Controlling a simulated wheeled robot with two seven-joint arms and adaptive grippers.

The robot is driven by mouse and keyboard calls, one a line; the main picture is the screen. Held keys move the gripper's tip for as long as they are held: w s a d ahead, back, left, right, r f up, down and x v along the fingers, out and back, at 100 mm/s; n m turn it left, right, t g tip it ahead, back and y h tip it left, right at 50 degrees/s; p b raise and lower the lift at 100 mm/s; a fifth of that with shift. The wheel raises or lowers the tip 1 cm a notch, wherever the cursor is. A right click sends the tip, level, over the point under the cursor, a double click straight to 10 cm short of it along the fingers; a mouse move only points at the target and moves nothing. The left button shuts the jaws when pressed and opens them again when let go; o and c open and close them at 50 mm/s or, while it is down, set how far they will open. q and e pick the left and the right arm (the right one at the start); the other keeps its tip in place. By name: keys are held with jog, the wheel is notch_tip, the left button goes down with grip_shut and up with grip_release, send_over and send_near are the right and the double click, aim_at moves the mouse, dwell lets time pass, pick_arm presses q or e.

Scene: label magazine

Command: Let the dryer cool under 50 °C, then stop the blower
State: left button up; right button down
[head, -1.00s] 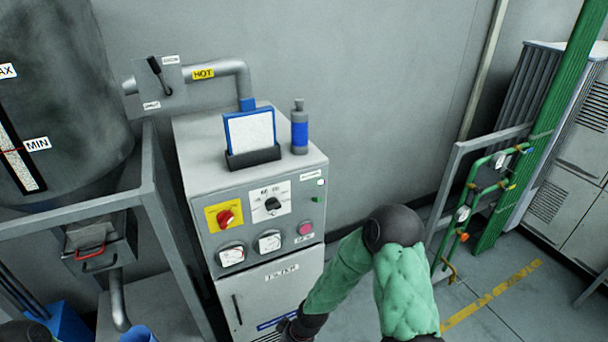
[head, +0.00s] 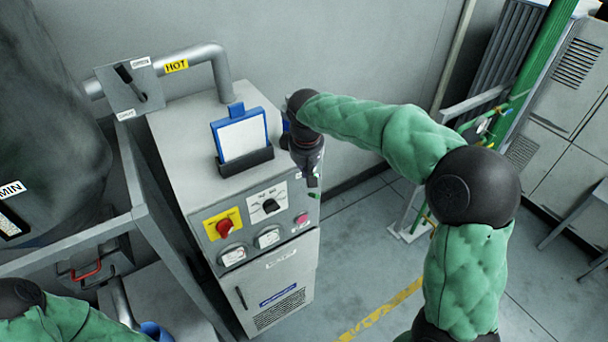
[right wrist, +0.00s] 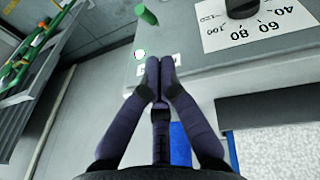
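The grey dryer cabinet (head: 185,135) stands mid-left in the head view. Its front panel carries a red knob on a yellow plate (head: 222,226), a black dial (head: 269,206) on a white scale, two white gauges (head: 232,256) and a pink button (head: 301,219). The gauge readings are too small to tell. My right gripper (head: 313,181) is at the panel's right edge, over its upper corner. In the right wrist view its fingers (right wrist: 159,68) are together and empty, close to a white round lamp (right wrist: 140,54) and a green peg (right wrist: 147,15). My left gripper is out of view.
A blue-framed card (head: 241,137) stands in a dark holder on the cabinet top. A pipe marked HOT (head: 205,57) and a black lever (head: 131,82) are behind. A grey frame (head: 150,215) stands to the left.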

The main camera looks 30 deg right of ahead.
jog(key=shift+d+r, duration=0.15)
jog(key=shift+r, duration=0.2)
send_over(308, 193)
jog(key=s, duration=0.2)
jog(key=f, duration=0.6)
jog(key=a+f, duration=0.1)
jog(key=f, duration=0.2)
jog(key=shift+w+f+b, duration=0.15)
jog(key=shift+f+b, duration=0.15)
jog(key=shift+f, duration=0.1)
jog(key=shift+d, duration=0.1)
